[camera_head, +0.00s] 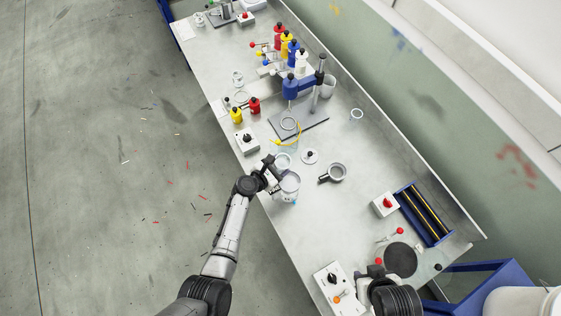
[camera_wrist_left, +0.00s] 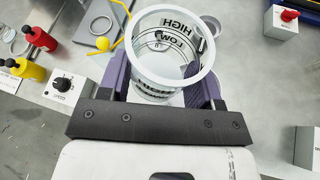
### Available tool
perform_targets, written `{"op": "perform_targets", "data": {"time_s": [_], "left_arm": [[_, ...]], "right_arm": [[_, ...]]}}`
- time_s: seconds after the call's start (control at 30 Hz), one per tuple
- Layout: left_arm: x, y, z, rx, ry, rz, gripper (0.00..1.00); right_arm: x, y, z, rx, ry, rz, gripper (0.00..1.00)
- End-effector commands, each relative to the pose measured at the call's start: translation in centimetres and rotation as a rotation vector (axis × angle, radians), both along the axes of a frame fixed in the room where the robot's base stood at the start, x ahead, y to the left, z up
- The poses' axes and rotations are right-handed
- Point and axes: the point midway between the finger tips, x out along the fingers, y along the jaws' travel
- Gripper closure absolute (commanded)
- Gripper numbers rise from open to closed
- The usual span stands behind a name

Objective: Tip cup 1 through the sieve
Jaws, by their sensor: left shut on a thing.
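My left gripper (camera_head: 273,178) is shut on a clear cup (camera_head: 290,183) with a pale rim, held upright near the bench's front edge. In the left wrist view the cup (camera_wrist_left: 148,68) sits between the purple-padded fingers (camera_wrist_left: 163,95), and the words HIGH and LOW show on it. Its number is not legible, and I cannot make out any contents. A round ring with a dark handle, which looks like the sieve (camera_head: 337,172), lies on the bench to the right of the cup. Part of my right arm shows at the bottom; its gripper (camera_head: 376,271) is too unclear to read.
A yellow lever (camera_head: 297,138) and a blue-headed stand (camera_head: 291,88) are farther back. A small lidded disc (camera_head: 310,156) lies nearby. A switch box (camera_head: 246,141) stands left. The bench centre right is mostly clear.

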Motion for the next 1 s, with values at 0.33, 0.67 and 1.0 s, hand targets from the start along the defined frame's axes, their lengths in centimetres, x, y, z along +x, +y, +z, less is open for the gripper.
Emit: {"op": "perform_targets", "data": {"time_s": [0.33, 0.67, 1.0], "left_arm": [[-0.3, -0.4, -0.2, -0.092, 0.083, -0.001, 0.64], [-0.3, -0.4, 1.2, -0.09, 0.08, -0.001, 0.64], [-0.3, -0.4, 2.8, -0.09, 0.082, -0.001, 0.64]], "right_arm": [[0.0, 0.2, 0.8, 0.007, 0.0, -0.005, 0.57], [0.0, 0.3, 1.0, 0.011, 0.0, -0.007, 0.57], [0.0, 0.2, 1.0, 0.007, 0.0, -0.005, 0.57]]}}
